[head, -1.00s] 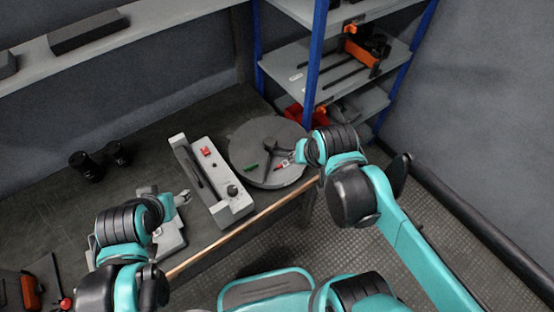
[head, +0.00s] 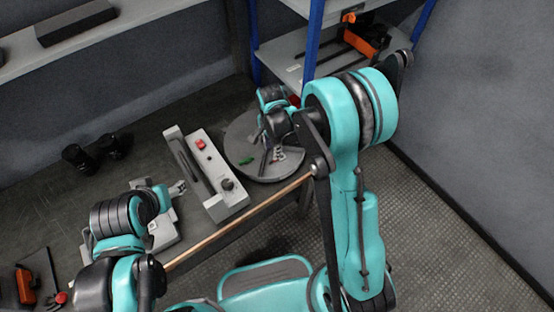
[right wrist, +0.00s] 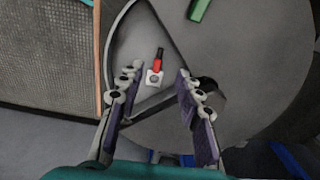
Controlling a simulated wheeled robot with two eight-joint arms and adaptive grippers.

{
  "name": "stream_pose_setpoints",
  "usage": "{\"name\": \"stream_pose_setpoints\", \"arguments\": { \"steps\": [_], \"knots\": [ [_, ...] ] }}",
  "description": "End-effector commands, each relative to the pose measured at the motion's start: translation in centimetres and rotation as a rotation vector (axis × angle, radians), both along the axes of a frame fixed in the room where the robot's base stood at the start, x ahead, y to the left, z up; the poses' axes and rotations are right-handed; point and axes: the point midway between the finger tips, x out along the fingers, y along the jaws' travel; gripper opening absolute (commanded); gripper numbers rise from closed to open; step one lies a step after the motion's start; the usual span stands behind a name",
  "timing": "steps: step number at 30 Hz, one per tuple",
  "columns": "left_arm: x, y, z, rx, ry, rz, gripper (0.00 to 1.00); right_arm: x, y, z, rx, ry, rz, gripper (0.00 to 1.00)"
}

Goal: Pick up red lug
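In the right wrist view my right gripper (right wrist: 157,73) is open and empty, with one finger on each side of the lug; the height gap is hard to judge. In the head view my right gripper (head: 274,157) points down over the turntable (head: 240,134) and the red lug cannot be made out. My left gripper (head: 178,188) is left of the grey box, and its fingers are too small to read.
A green lug (head: 246,161) lies on the turntable near the red one. A grey box with a red switch (head: 201,144) stands left of the turntable. A blue-framed shelf (head: 312,45) rises behind.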

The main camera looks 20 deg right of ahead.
Motion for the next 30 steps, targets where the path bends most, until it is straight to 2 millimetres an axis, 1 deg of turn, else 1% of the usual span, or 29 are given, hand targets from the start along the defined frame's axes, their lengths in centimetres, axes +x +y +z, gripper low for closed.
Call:
{"name": "stream_pose_setpoints", "arguments": {
  "steps": [1, 5, 10, 12, 15, 20, 21, 23, 24, 25, 30],
  "knots": [
    [0.0, 0.0, -0.4, 0.0, 0.0, 0.0, 0.59, 0.0, -0.1, -0.8, 0.0, 0.0, 0.0, 0.35],
    [0.0, 0.0, -0.9, 0.0, 0.0, 0.0, 0.59, 0.1, -0.5, -1.8, 0.0, -0.001, 0.0, 0.35],
    [0.0, 0.0, -2.4, 0.0, 0.0, 0.0, 0.59, 0.3, -1.5, -4.4, 0.0, -0.001, 0.0, 0.35],
    [0.0, 0.0, -2.8, 0.0, 0.0, 0.0, 0.59, 0.3, -1.4, -5.4, 0.001, -0.002, 0.002, 0.35],
    [0.0, 0.0, -3.0, 0.0, 0.0, 0.0, 0.59, 0.3, -1.4, -6.0, 0.001, -0.002, 0.002, 0.35],
    [0.0, 0.0, -2.8, 0.0, 0.0, 0.0, 0.59, 0.2, -1.3, -5.8, 0.001, -0.002, 0.002, 0.35],
    [0.0, 0.0, -2.8, 0.0, 0.0, 0.0, 0.59, 0.2, -1.3, -5.8, 0.001, -0.002, 0.002, 0.33],
    [0.0, 0.0, -2.8, 0.0, 0.0, 0.0, 0.59, 0.2, -1.3, -5.8, 0.001, -0.002, 0.002, 0.17],
    [0.0, 0.0, -2.8, 0.0, 0.0, 0.0, 0.59, 0.2, -1.3, -5.8, 0.001, -0.002, 0.002, 0.06],
    [0.0, 0.0, -2.8, 0.0, 0.0, 0.0, 0.59, 0.2, -1.3, -5.8, 0.001, -0.002, 0.002, 0.0],
    [0.0, 0.0, -2.8, 0.0, 0.0, 0.0, 0.59, 0.2, -1.3, -5.8, 0.001, -0.002, 0.002, 0.0]
  ]
}}
